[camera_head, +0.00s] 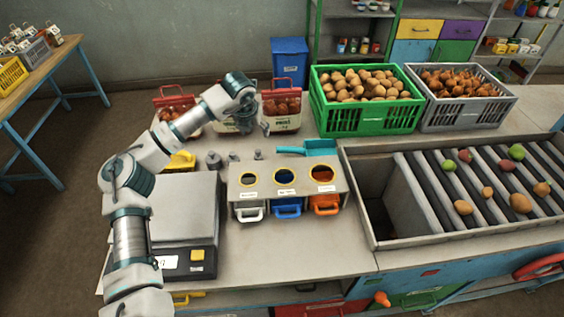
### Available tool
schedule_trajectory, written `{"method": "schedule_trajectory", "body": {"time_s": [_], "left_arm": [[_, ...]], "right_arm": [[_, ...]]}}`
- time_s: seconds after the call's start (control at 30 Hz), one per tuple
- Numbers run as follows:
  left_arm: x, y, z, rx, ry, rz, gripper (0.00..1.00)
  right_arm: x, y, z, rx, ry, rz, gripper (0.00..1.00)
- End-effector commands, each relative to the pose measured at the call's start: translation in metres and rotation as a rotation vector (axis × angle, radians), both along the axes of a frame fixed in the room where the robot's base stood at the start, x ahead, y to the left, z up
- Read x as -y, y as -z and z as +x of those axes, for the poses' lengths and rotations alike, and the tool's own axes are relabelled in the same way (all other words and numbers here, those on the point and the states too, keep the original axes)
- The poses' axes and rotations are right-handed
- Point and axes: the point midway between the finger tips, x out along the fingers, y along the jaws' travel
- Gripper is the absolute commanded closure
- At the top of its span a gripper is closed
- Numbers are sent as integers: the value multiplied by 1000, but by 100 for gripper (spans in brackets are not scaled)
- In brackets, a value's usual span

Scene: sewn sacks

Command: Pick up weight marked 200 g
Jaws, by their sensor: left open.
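Several small grey weights stand in a row on the table behind the sorting box. The largest (213,160) is at the left, a smaller weight (233,156) is beside it, and another small weight (258,154) is at the right. Their markings are too small to read, so I cannot tell which is 200 g. My left gripper (254,124) is open and empty. It hangs above and behind the weights, in front of the red sacks, with its fingers pointing down. My right gripper is not in view.
A scale (185,205) stands left of the sorting box (288,180), which has three round holes. A teal scoop (318,148) lies behind the box. Red sacks (281,108) and a green potato crate (368,121) stand at the back. A roller conveyor (420,238) fills the right.

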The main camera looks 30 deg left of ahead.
Motion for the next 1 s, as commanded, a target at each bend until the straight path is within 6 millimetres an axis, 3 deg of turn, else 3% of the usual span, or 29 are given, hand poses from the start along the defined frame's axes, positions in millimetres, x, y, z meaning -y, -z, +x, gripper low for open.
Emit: {"method": "schedule_trajectory", "body": {"time_s": [0.17,0.5,0.77,1.0], "left_arm": [[-17,17,4,-11,-31,23,36],[-24,91,33,-10,-26,20,36],[-24,112,42,-7,-24,21,36],[-24,149,48,-10,-25,19,36]], "right_arm": [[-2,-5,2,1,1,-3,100],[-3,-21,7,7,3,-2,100],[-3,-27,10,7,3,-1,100],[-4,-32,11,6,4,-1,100]]}}
